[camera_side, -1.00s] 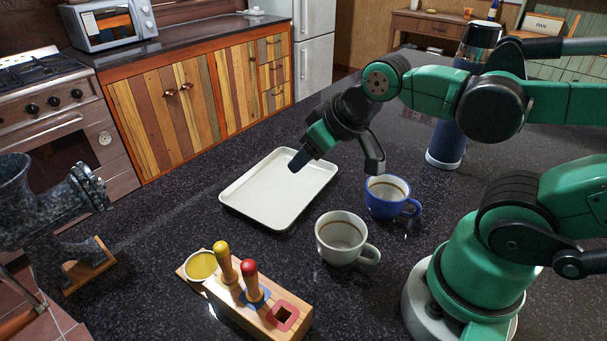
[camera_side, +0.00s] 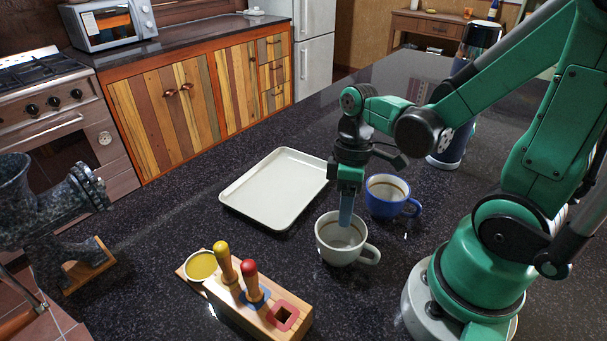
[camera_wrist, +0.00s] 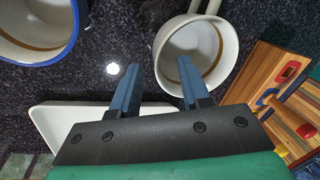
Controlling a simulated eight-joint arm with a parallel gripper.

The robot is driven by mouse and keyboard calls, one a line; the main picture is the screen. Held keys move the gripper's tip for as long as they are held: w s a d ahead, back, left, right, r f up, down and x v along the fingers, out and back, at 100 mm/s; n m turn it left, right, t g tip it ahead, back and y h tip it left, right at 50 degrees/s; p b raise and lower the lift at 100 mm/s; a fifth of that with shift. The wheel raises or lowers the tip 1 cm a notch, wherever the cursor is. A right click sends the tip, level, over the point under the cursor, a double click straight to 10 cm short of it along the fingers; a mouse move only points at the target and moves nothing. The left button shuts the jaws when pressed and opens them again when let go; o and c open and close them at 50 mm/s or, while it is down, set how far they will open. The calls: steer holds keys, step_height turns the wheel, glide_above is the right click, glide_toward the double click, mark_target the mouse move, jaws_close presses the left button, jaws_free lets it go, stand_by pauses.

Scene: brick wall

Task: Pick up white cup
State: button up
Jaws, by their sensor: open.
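The white cup (camera_side: 333,254) stands upright on the dark counter, with its handle to the right in the side view. My gripper (camera_side: 346,222) points down at the cup's opening, one finger hiding part of its rim and inside. In the wrist view my gripper (camera_wrist: 158,70) has its fingers spread with nothing held. The right finger overlaps the white cup (camera_wrist: 213,45) near its rim, and the left finger is over the counter outside it. Whether the fingers touch the cup or are below its rim is not clear.
A blue cup (camera_side: 381,208) with a white inside stands close behind the white cup. A white tray (camera_side: 262,205) lies behind and left. A wooden peg toy (camera_side: 238,312) stands in front. A dark blue cylinder (camera_side: 446,151) stands at the back.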

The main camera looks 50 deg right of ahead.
mark_target(348, 247)
steer(key=shift+s+a+f, duration=0.1)
steer(key=shift+a+f, duration=0.1)
steer(key=shift+f, duration=1)
jaws_close()
stand_by(0.7)
